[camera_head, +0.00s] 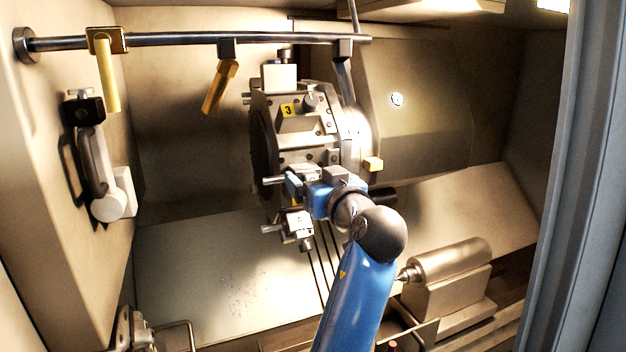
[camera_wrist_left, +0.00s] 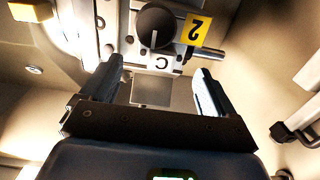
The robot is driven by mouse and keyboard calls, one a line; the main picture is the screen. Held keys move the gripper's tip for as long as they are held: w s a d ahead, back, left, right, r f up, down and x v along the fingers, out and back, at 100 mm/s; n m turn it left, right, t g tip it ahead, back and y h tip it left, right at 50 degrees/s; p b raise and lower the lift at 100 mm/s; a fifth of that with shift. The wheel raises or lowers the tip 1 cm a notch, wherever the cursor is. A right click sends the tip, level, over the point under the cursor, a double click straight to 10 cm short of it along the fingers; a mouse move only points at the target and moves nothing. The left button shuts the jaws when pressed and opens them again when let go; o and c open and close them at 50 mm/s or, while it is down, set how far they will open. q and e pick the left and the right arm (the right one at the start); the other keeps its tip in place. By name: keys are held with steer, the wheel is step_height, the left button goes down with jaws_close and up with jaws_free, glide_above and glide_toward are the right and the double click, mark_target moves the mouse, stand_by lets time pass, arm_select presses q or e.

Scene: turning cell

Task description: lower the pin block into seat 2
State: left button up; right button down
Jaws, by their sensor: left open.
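My left gripper (camera_head: 303,190) is at the front of the turret (camera_head: 265,135), at the station below the yellow 3 plate. In the left wrist view its two dark fingers (camera_wrist_left: 154,88) are spread apart. Between and beyond them is a metal block with a white C label (camera_wrist_left: 160,63), which looks like the pin block. A yellow 2 plate (camera_wrist_left: 195,30) is right beside it, so the block is at seat 2. Whether it is fully down in the seat I cannot tell. The fingers do not visibly grip it. My right gripper is not in view.
A yellow 3 plate (camera_head: 288,110) marks the station above. Another tool block (camera_head: 296,225) is just below my gripper. A tailstock (camera_head: 447,275) stands at lower right. A rail (camera_head: 180,40) with hanging yellow nozzles crosses the top.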

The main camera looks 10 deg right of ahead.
arm_select(q)
steer(key=b+v, duration=0.3)
steer(key=v, duration=0.6)
steer(key=shift+s+r, duration=0.15)
steer(key=shift+s, duration=0.05)
